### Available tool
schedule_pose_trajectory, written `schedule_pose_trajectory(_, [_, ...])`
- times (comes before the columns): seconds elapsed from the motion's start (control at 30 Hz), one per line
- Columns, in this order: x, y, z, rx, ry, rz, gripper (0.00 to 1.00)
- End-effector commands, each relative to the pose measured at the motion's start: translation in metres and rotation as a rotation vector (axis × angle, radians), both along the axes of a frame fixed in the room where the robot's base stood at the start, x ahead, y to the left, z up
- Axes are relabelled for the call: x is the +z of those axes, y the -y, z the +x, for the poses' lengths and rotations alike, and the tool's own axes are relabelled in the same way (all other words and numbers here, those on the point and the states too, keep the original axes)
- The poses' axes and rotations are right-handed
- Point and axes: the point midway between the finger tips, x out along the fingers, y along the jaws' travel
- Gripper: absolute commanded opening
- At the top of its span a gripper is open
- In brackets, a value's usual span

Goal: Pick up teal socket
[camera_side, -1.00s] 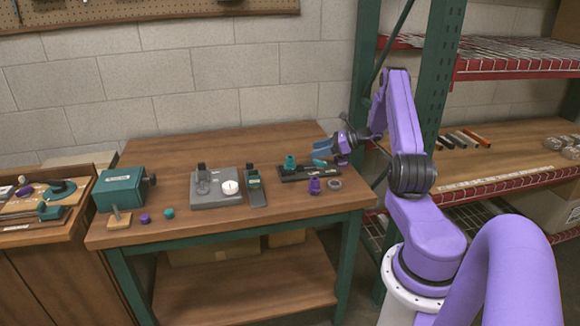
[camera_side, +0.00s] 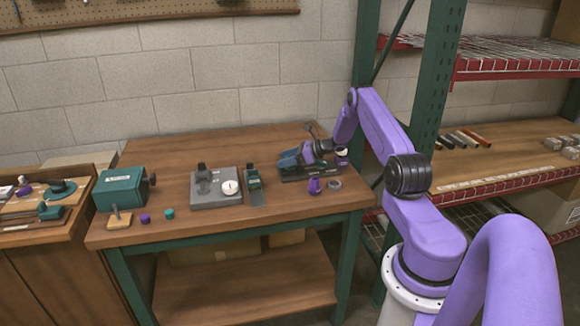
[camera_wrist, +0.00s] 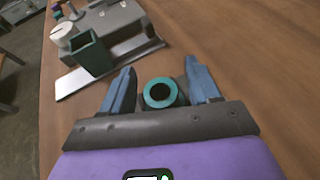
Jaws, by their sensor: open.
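The teal socket (camera_wrist: 159,94) shows in the wrist view as a round teal ring with a dark hole. It is between the two blue fingers of my open gripper (camera_wrist: 159,90), with a visible gap on each side. In the side view my gripper (camera_side: 288,160) is low over the dark holder (camera_side: 296,176) at the right of the table. There the gripper hides most or all of the socket.
A purple socket (camera_side: 314,186) and a grey ring (camera_side: 334,184) are on the table just in front of the holder. A green block fixture (camera_side: 254,180) and a grey fixture plate (camera_side: 214,200) stand to the left.

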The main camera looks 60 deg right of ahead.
Motion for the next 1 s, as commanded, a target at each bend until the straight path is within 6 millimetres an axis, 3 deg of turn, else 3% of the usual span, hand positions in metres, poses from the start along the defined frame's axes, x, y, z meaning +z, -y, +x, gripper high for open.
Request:
schedule_pose_trajectory(0.3, [-0.002, -0.002, 0.005, -0.001, 0.000, 0.001, 0.61])
schedule_pose_trajectory(0.47, [-0.002, -0.002, 0.005, -0.001, 0.000, 0.001, 0.09])
schedule_pose_trajectory(0.5, [-0.002, -0.002, 0.005, -0.001, 0.000, 0.001, 0.05])
schedule_pose_trajectory(1.0, [0.010, -0.001, 0.005, 0.000, 0.002, -0.002, 0.05])
